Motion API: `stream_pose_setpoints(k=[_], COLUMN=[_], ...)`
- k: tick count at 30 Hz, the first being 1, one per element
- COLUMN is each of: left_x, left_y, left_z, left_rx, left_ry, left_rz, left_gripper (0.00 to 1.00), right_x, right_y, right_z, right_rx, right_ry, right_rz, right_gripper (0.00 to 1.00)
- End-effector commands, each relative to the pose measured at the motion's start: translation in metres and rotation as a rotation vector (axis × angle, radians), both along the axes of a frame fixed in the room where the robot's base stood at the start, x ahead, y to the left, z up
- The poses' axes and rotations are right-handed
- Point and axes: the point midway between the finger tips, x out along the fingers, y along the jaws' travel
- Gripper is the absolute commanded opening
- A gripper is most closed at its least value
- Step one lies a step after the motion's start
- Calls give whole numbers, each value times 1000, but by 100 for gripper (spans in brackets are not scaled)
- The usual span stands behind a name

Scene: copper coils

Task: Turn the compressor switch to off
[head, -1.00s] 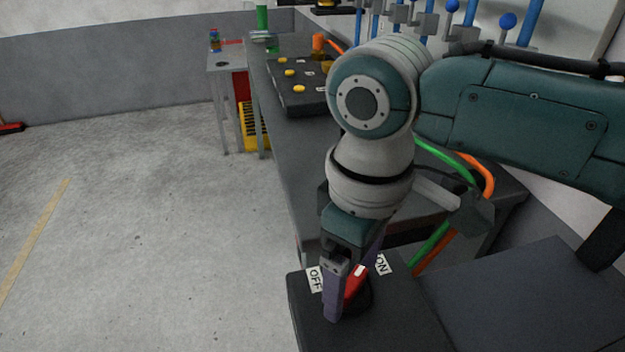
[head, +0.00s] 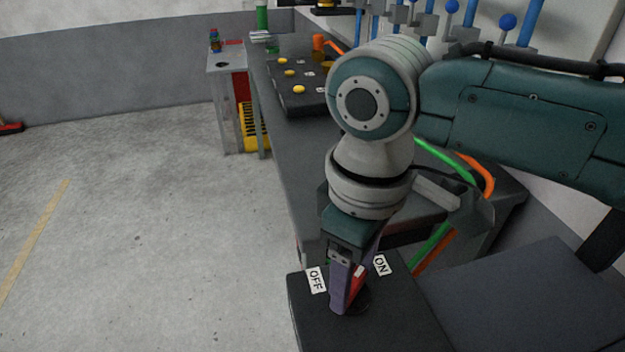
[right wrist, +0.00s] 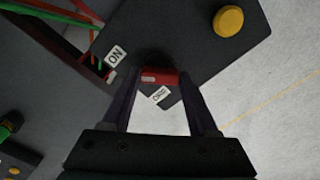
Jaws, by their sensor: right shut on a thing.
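The compressor switch is a red knob (head: 358,283) with a white mark on a dark box (head: 315,318). An OFF label (head: 316,279) lies left of it and an ON label (head: 381,265) lies right of it. My right gripper (head: 345,302) points down and is shut on the red knob, partly hiding it. In the right wrist view, the knob (right wrist: 160,77) sits between my two fingers, its white mark at the left end, on the ON label's (right wrist: 115,55) side. The OFF label (right wrist: 160,95) shows below the knob. My left gripper is out of view.
A dark workbench (head: 290,165) stands behind the box, with a panel of yellow buttons (head: 298,90). Green and orange hoses (head: 478,180) run by its right side. A yellow button (right wrist: 229,22) shows in the right wrist view.

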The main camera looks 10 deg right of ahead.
Motion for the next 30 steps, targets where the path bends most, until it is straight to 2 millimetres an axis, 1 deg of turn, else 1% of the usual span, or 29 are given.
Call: stream_pose_setpoints(k=[5,11,18,30], left_x=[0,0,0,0], left_y=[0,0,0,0], left_z=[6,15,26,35], left_rx=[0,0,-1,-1], left_ry=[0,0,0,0], left_rz=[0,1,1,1], left_gripper=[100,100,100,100], right_x=[0,0,0,0], right_y=[1,1,1,2], right_z=[2,3,3,2], right_rx=[1,2,2,3], right_ry=[0,1,1,1], right_rz=[59,195,416,798], right_gripper=[4,4,4,4])
